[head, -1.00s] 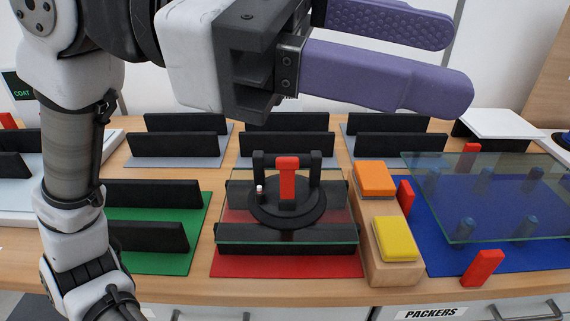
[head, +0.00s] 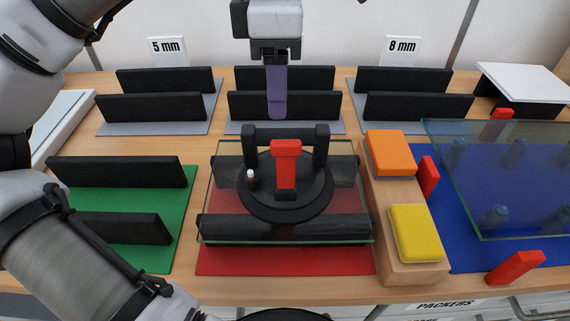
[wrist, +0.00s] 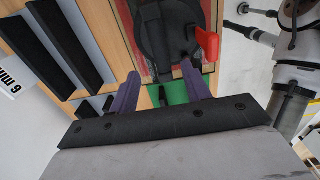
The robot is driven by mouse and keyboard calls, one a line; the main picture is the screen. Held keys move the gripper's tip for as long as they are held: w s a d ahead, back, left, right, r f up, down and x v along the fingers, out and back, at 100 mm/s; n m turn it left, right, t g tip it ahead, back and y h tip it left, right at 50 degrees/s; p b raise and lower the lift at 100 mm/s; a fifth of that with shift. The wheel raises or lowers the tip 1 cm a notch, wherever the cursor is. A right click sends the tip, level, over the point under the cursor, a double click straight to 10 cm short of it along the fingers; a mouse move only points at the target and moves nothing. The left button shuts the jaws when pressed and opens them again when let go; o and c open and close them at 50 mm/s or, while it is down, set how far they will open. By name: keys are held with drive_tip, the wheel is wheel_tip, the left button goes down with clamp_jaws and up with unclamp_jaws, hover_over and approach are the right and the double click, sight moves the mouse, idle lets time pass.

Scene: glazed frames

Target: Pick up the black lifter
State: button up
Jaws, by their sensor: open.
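The black lifter (head: 322,190) is a round suction pad with a black handle between two posts, a red lever (head: 286,160) and a small white-and-red pump button. It sits on a clear glass pane (head: 222,225) above the red mat (head: 285,262). My gripper (head: 277,108) points down behind the lifter's handle and above it, apart from it. In the head view its purple fingers overlap edge-on. In the wrist view my gripper (wrist: 160,70) is open and empty, with the lifter (wrist: 160,30) beyond the gap between the fingers.
Black racks stand on grey mats behind, and on a green mat (head: 180,205) at left. A wooden block (head: 425,272) with orange (head: 391,153) and yellow (head: 416,232) pads adjoins the pane at right. Another glass pane (head: 500,160) lies over a blue mat. Red blocks stand nearby.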

sight(286, 130)
wheel_tip(286, 130, down, 3)
drive_tip(key=shift+f, duration=0.15)
drive_tip(key=shift+d+f+p, duration=0.25)
drive_tip(key=shift+f, duration=1.1)
drive_tip(key=shift+d+f+p, duration=0.25)
drive_tip(key=shift+f, duration=1.05)
clamp_jaws()
drive_tip(key=shift+r, duration=0.1)
